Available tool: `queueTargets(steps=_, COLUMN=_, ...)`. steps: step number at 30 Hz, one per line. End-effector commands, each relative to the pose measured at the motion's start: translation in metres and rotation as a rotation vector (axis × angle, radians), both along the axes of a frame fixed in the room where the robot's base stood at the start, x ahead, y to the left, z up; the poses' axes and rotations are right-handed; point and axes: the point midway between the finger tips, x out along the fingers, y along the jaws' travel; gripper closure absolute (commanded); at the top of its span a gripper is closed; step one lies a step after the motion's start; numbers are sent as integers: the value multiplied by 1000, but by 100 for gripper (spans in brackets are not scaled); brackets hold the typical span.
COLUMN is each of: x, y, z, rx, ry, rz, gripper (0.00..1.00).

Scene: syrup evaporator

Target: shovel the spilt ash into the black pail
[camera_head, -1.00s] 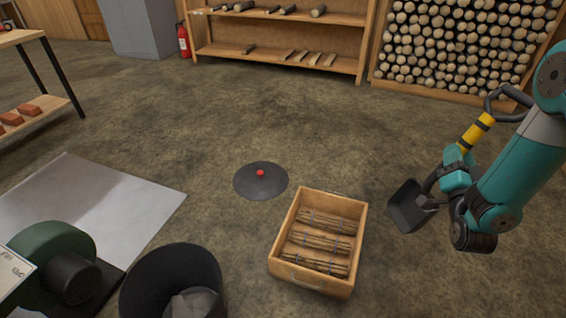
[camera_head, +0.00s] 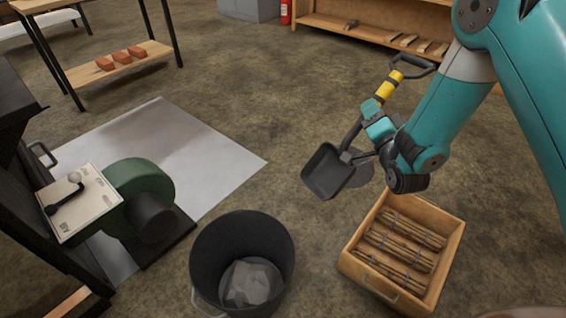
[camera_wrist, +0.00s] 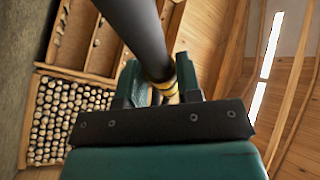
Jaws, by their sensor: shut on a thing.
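My gripper (camera_head: 378,124) is shut on the shaft of a shovel, which has a yellow band (camera_head: 388,90) and a dark loop handle. In the wrist view the jaws (camera_wrist: 160,90) close around the dark shaft (camera_wrist: 142,35). The shovel's black scoop (camera_head: 328,172) hangs lower left of my gripper, above the floor; I see no ash in it. The black pail (camera_head: 205,255) stands open at the bottom centre, lower left of the scoop and apart from it. Grey pale lumps (camera_head: 252,282) lie inside the pail. I cannot make out spilt ash on the floor.
A wooden crate (camera_head: 351,262) of bundled sticks stands right of the pail. A dark disc (camera_head: 360,172) lies on the floor, partly hidden behind the scoop. A grey metal sheet (camera_head: 165,140) and a green blower (camera_head: 140,180) are at left.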

Motion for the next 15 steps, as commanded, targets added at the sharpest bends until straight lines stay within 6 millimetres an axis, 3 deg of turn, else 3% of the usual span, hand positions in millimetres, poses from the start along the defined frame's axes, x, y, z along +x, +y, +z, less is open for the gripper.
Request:
queueTargets(steps=1, x=-2, y=32, z=-23, rx=74, ry=51, rz=72, gripper=96)
queueTargets(steps=6, x=-20, y=119, z=-58, rx=314, ry=279, rz=247, gripper=96)
queueTargets(steps=10, x=-39, y=164, z=-74, rx=437, ry=426, rz=321, gripper=96)
queueTargets(steps=15, x=-54, y=193, z=-82, rx=516, ry=532, rz=356, gripper=96)
